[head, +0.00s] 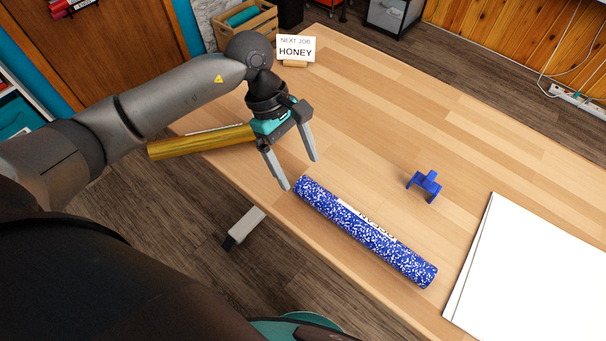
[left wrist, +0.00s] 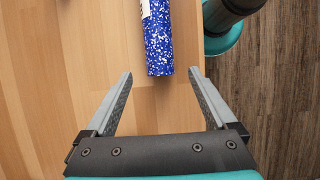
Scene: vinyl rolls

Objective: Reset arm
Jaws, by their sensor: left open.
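My left gripper (head: 301,174) is open and empty over the table, just beyond the upper left end of a blue-and-white speckled roll (head: 340,220). In the left wrist view the jaws (left wrist: 160,77) stand wide apart, with the end of the speckled roll (left wrist: 158,45) ahead of them and nothing between the pads. The roll lies on the table with a white label partly showing. A gold roll (head: 190,144) lies at the table's left edge, partly hidden behind my left gripper. My right gripper is not in view.
A small blue stand-like piece (head: 425,184) sits on the table (head: 370,105) right of the speckled roll. White sheets (head: 540,270) lie at the right. A sign reading "NEXT JOB HONEY" (head: 296,49) stands at the far edge. The table's upper middle is clear.

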